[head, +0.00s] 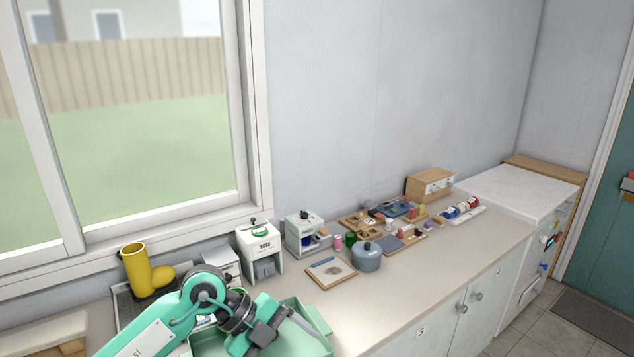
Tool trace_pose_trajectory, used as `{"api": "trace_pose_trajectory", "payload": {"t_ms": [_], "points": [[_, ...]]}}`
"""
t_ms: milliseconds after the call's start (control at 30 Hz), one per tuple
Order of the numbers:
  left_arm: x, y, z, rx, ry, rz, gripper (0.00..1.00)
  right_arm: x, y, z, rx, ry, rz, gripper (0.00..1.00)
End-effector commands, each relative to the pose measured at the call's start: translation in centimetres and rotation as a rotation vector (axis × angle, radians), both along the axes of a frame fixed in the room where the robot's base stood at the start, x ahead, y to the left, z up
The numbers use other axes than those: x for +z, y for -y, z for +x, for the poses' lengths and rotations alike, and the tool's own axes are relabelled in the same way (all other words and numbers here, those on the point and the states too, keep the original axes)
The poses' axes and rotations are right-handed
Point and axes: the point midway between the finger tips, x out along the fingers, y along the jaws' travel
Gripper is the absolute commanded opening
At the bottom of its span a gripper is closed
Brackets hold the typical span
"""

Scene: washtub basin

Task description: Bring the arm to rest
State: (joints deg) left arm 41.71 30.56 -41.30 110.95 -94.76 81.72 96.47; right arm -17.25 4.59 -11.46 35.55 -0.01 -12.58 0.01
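My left arm comes in from the bottom left, mint green with dark joints. Its gripper (275,331) hangs over a mint-green washtub basin (316,323) at the bottom of the head view. The gripper is small and seen from behind and above, so I cannot tell whether its fingers are apart or closed, or whether they hold anything. The arm and gripper cover much of the basin's inside. My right gripper is not in view.
A yellow boot (136,268) stands on a dark rack (124,302) left of the basin. Two white dispensers (260,247) (303,233), a grey-blue pot (367,257) and several small boards with items line the counter (397,292). The counter's front strip is clear. A window is behind.

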Motion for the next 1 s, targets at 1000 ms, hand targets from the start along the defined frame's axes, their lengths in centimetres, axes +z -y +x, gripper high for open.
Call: {"api": "trace_pose_trajectory", "payload": {"t_ms": [1000], "points": [[3.8,-11.6,2.1,1.525,0.023,-1.29,0.83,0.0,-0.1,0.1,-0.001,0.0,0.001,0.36]]}}
